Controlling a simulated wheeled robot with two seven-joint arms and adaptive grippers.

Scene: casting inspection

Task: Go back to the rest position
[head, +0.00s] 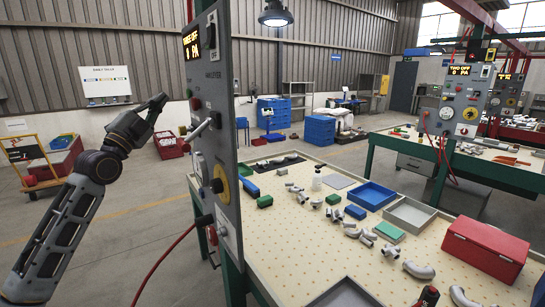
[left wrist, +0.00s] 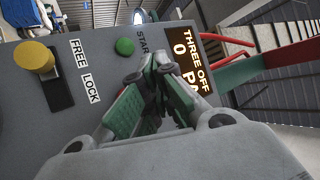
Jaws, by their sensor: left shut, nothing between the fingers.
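My left gripper (head: 158,101) is raised at the left of the head view, just left of the grey control panel (head: 226,150). Its fingers are shut with nothing between them. In the left wrist view the gripper (left wrist: 150,75) points toward the panel (left wrist: 95,110), with the green start button (left wrist: 124,46) just beyond the fingertips. The yellow knob (left wrist: 34,57) by the FREE LOCK label is to the left. The display (left wrist: 188,55) reads THREE OFF. I cannot tell whether the fingers touch the panel. My right gripper is not in view.
A perforated worktable (head: 300,240) holds several grey pipe castings, a blue tray (head: 371,195), a grey tray (head: 410,214) and a red box (head: 485,247). A red hose (head: 165,262) hangs left of the panel. Open floor lies around my left arm.

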